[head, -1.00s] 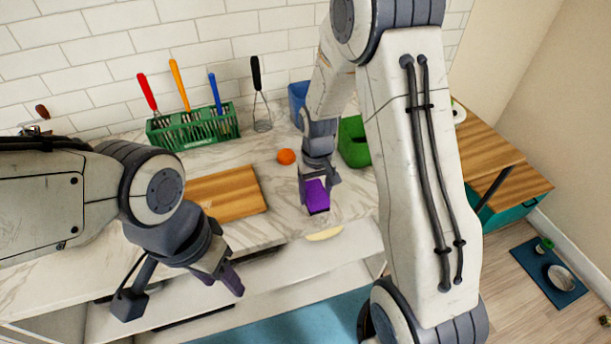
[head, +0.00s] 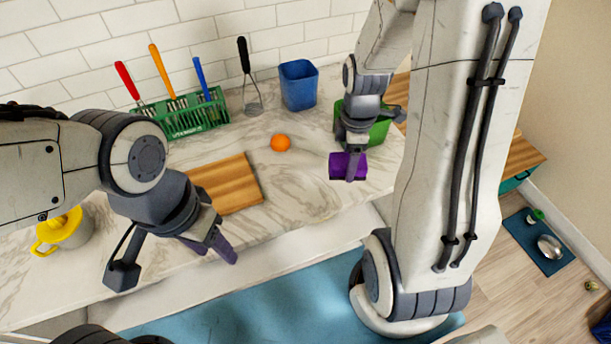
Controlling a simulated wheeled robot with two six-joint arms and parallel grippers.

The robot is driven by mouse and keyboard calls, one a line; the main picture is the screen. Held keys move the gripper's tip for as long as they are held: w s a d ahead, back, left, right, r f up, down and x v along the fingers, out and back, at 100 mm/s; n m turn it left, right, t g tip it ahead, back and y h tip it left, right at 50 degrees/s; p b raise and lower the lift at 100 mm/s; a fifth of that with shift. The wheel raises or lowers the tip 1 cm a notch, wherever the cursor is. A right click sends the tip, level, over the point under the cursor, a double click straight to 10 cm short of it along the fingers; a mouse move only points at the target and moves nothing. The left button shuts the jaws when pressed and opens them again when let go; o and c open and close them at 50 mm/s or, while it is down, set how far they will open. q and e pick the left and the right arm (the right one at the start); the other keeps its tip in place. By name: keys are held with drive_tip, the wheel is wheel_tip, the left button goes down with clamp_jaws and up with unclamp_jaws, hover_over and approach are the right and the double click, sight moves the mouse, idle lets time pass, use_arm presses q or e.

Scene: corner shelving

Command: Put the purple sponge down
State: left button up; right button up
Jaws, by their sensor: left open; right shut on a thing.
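The purple sponge (head: 336,166) is in my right gripper (head: 355,164), in front of the green bin at the right part of the marble counter. The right gripper is shut on it, with a finger across its front face. I cannot tell whether the sponge touches the counter or hangs just above it. My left gripper (head: 172,258) is open and empty over the counter's front edge at the left.
The marble counter (head: 310,195) is clear around an orange (head: 281,143). A cutting board (head: 226,184), a green utensil rack (head: 185,120), a blue bin (head: 298,86), a green bin (head: 380,131) and a yellow-lidded pot (head: 68,232) stand on it. A blue mat (head: 270,300) lies on the floor.

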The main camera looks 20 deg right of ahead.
drive_tip(key=p, duration=0.3)
hover_over(306, 179)
wheel_tip(306, 179, down, 7)
drive_tip(key=shift+r, duration=0.15)
wheel_tip(306, 179, down, 4)
drive_tip(key=shift+r+p, duration=0.2)
drive_tip(key=shift+p, duration=0.65)
drive_tip(key=shift+f, duration=0.25)
drive_tip(key=shift+f, duration=0.15)
drive_tip(key=o, duration=1.3)
